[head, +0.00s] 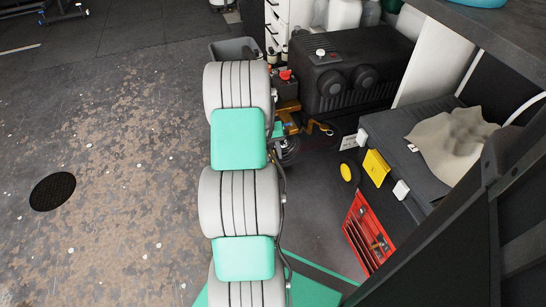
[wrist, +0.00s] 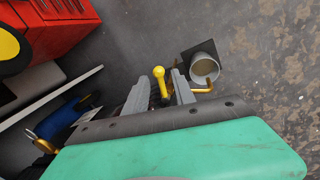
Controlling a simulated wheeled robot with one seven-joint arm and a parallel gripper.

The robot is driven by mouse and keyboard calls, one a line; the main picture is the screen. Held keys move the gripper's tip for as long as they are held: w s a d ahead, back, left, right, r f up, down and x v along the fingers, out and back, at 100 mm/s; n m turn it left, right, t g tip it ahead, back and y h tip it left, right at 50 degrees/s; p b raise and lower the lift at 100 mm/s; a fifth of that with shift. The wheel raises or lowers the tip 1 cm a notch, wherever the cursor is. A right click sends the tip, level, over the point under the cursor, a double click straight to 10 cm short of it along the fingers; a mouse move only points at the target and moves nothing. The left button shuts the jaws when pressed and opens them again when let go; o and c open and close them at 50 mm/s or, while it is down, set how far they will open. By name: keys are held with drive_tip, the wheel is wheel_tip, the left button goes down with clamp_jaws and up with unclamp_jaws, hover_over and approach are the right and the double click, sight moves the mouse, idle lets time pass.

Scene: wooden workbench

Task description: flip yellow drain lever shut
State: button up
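The yellow drain lever (wrist: 160,82) has a round knob on top and a short stem. In the wrist view it stands between the two grey fingers of my gripper (wrist: 162,77). The fingers are apart, with a gap showing on either side of the lever. The lever's lower end is hidden behind my gripper's body. A grey round pipe end (wrist: 204,66) with a brass-coloured elbow (wrist: 203,88) lies just right of the right finger. In the head view my arm covers much of the work area, and I cannot make out the lever there.
A black compressor-like unit (head: 350,62) stands beyond my arm. A red tool tray (head: 367,238) and a dark padded bench (head: 385,135) with a beige cloth (head: 450,140) are at the right. A red box (wrist: 55,28) fills the wrist view's upper left. The left floor (head: 110,160) is open.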

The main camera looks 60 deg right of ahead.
drive_tip(key=shift+f, duration=0.15)
clamp_jaws()
idle(0.4)
